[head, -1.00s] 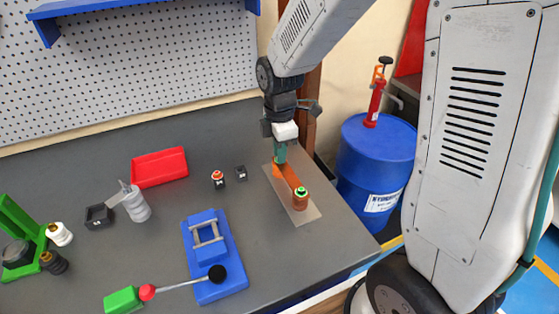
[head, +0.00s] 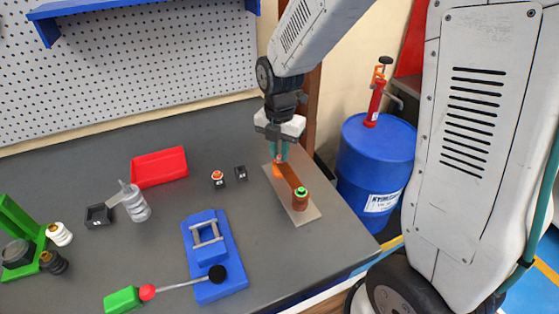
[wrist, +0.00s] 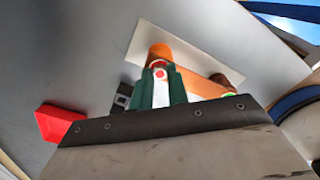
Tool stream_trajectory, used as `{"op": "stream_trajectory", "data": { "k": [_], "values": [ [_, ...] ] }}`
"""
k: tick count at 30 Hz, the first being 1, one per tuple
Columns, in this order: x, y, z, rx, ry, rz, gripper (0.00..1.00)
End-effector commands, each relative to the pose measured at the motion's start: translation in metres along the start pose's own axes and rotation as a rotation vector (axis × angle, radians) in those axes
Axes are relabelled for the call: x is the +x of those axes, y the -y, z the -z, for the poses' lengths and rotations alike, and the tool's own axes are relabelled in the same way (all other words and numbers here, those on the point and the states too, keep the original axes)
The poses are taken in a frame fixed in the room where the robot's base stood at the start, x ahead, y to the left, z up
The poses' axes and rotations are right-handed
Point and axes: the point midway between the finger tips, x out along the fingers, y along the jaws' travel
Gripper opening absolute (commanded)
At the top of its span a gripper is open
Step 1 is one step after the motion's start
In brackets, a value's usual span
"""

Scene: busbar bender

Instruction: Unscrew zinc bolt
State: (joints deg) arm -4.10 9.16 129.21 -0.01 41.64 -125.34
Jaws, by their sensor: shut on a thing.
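A copper-coloured bar (head: 289,177) spans two orange-brown posts on a light plate (head: 305,216) at the right of the bench. My gripper (head: 279,156) points down over the bar's far end, its green fingers shut. In the wrist view the fingers (wrist: 158,80) close around a small bolt head with a red ring (wrist: 159,67) on top of the far post (wrist: 160,50). I take this as the zinc bolt; the fingers hide most of it. The near post (head: 300,202) has a green-ringed bolt (head: 301,190) on top.
Two small dark blocks, one with an orange-and-white top (head: 218,176) and one plain (head: 241,172), stand left of the plate. Beyond them is a red tray (head: 159,166). A blue bender (head: 213,260) sits nearer. A blue drum (head: 375,170) stands off the bench's right edge.

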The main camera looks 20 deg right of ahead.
Motion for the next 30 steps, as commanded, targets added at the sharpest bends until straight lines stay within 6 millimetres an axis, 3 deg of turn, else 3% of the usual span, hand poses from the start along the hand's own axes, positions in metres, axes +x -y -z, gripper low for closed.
{"op": "stream_trajectory", "data": {
  "k": [6,17,25,30],
  "values": [
    [-0.0005,-0.0003,-0.0001,-0.207,0.001,-0.001,0.00],
    [-0.0005,-0.0003,-0.0001,-0.246,0.001,-0.001,0.00],
    [-0.0006,-0.0002,-0.0002,-0.601,0.001,-0.001,0.00],
    [-0.0006,-0.0002,-0.0002,-0.716,0.001,-0.001,0.00]
  ]
}}
